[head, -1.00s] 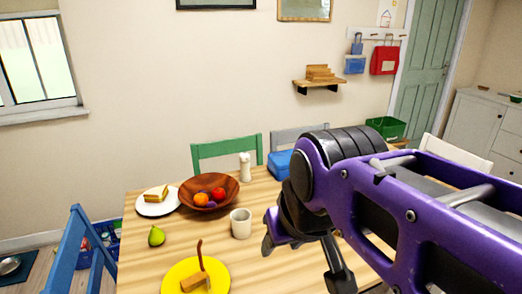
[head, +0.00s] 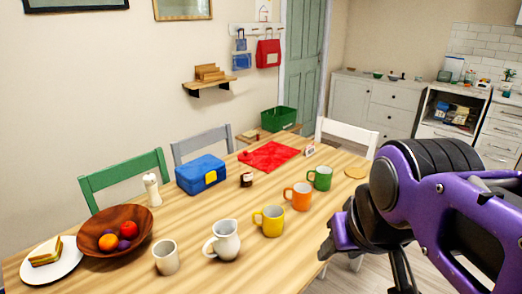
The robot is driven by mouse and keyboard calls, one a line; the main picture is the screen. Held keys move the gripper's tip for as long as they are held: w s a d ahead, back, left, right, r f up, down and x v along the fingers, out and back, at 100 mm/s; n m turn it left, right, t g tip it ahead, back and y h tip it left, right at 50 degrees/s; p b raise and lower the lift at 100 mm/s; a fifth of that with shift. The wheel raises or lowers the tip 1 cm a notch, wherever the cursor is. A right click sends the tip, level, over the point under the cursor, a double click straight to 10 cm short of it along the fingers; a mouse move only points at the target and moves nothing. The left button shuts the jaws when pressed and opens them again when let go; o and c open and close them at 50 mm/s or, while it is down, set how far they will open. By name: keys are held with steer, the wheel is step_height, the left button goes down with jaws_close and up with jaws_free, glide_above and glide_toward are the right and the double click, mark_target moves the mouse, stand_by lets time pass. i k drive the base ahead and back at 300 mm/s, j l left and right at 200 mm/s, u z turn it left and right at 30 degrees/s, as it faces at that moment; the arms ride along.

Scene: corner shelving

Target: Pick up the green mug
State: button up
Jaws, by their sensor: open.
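The green mug (head: 320,178) stands upright on the wooden table in the head view, toward the far right end of the table. Its handle side faces left, toward the orange mug. My gripper (head: 365,260) is at the lower right, open and empty, nearer the camera than the mug and apart from it. Part of the gripper runs out of the picture at the bottom.
An orange mug (head: 298,196), a yellow mug (head: 269,220), a white pitcher (head: 222,240) and a white cup (head: 166,257) stand in a row on the table (head: 215,205). A blue lunchbox (head: 201,174) and red cloth (head: 268,156) lie behind. A white chair (head: 347,136) is beyond.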

mark_target(323, 176)
steer(key=z, duration=0.4)
steer(key=i+l+u, duration=0.1)
steer(key=i+l, duration=0.15)
steer(key=i+l+u, duration=0.1)
steer(key=i+l, duration=0.15)
steer(key=l, duration=0.15)
steer(key=i+l+u, duration=0.1)
steer(key=l, duration=0.25)
steer(key=i+l+u, duration=0.1)
steer(key=i+l, duration=0.25)
steer(key=i+l+u, duration=0.1)
steer(key=l, duration=0.3)
steer(key=i+l+u, duration=0.1)
steer(key=i+l, duration=0.2)
steer(key=i+l+u, duration=0.1)
steer(key=l, duration=0.45)
steer(key=i+l+u, duration=0.1)
steer(key=l, duration=0.3)
steer(key=i+l+u, duration=0.15)
steer(key=l, duration=0.2)
steer(key=l+u, duration=0.15)
steer(key=l, duration=0.25)
steer(key=i+l+u, duration=0.15)
steer(key=l, duration=0.25)
steer(key=k+j+z, duration=0.1)
steer(key=j+z, duration=0.25)
steer(key=j, duration=0.3)
